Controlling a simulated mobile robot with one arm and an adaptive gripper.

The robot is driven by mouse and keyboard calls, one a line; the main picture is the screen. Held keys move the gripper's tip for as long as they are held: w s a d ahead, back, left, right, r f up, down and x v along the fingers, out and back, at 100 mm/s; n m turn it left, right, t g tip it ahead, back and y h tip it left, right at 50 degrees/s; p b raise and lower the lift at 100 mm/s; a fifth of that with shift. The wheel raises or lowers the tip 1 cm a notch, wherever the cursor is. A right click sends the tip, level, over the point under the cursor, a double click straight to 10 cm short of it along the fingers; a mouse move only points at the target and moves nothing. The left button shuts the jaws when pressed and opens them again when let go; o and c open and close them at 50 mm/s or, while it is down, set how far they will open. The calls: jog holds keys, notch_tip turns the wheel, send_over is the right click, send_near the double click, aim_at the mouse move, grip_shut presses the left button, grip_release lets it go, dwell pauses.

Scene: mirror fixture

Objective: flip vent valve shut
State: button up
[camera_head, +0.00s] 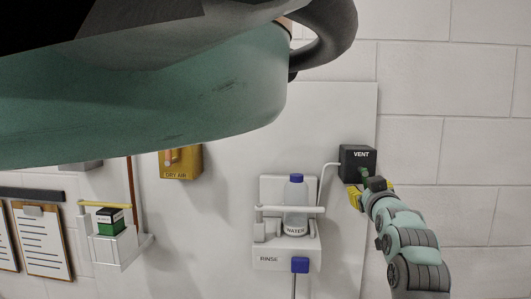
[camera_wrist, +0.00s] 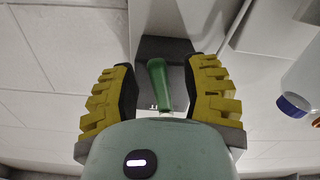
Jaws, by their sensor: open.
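The vent valve is a dark box (camera_head: 357,158) labelled VENT, on the right edge of the pale wall panel in the head view. Its green lever (camera_head: 365,173) shows small at the box's lower front, partly hidden by my gripper (camera_head: 368,189). In the wrist view the green lever (camera_wrist: 157,84) stands between the yellow fingers of my gripper (camera_wrist: 162,72), with visible gaps on both sides. The dark box (camera_wrist: 165,46) lies behind it. My gripper is open and does not hold the lever.
Left of the valve, a rack holds a WATER bottle (camera_head: 296,205) above a RINSE fixture (camera_head: 270,259) with a blue knob (camera_head: 300,265). A white tube (camera_head: 324,181) runs to the box. A yellow DRY AIR box (camera_head: 181,162) is farther left. The brick wall right is bare.

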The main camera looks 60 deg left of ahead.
jog(key=shift+w+a, duration=0.1)
jog(key=shift+a, duration=0.05)
jog(key=shift+o, duration=0.4)
grip_shut()
